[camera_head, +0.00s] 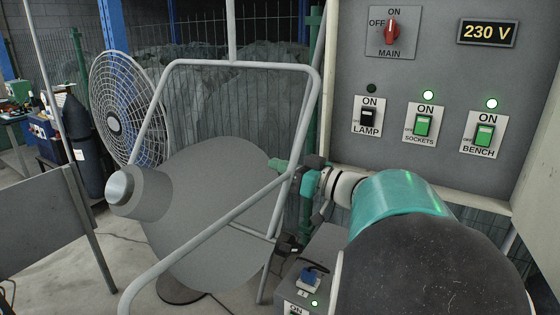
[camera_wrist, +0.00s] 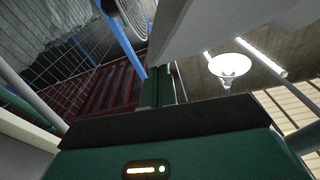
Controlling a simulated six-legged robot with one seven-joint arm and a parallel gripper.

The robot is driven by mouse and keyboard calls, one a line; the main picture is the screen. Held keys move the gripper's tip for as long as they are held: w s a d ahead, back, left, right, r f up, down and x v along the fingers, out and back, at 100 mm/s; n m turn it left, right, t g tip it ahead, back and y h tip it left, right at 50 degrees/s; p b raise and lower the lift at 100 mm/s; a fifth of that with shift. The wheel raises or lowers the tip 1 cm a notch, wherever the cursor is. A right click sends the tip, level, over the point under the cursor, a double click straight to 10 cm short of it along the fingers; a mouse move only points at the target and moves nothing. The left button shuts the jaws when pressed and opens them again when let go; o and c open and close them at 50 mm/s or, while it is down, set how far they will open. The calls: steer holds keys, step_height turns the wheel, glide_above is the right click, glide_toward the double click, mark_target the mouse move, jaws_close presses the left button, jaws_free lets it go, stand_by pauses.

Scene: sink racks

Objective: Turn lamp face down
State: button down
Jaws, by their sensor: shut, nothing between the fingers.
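The lamp (camera_head: 222,213) is a large grey shade with a short cylindrical housing (camera_head: 140,190) at its left end. It sits tilted inside a bent tubular frame (camera_head: 210,235). The housing points left toward me, and the shade's inner face is hidden. My gripper (camera_head: 276,163) is shut and empty at the shade's upper right edge, by the right-hand frame tube. I cannot tell whether it touches the lamp. In the wrist view its green fingers (camera_wrist: 160,88) lie together, below a pale grey surface that crosses the top.
A control panel (camera_head: 430,140) with a red MAIN switch (camera_head: 391,32), a black LAMP switch (camera_head: 368,117) and green switches stands right. A caged fan (camera_head: 115,120) and wire fence are behind. A ceiling light (camera_wrist: 230,66) hangs overhead.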

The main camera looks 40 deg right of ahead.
step_height(320, 180, down, 15)
steer(key=a+m+h, duration=0.1)
steer(key=m, duration=0.9)
steer(key=shift+s+a+m, duration=0.15)
steer(key=shift+s+m, duration=0.1)
steer(key=shift+m, duration=0.15)
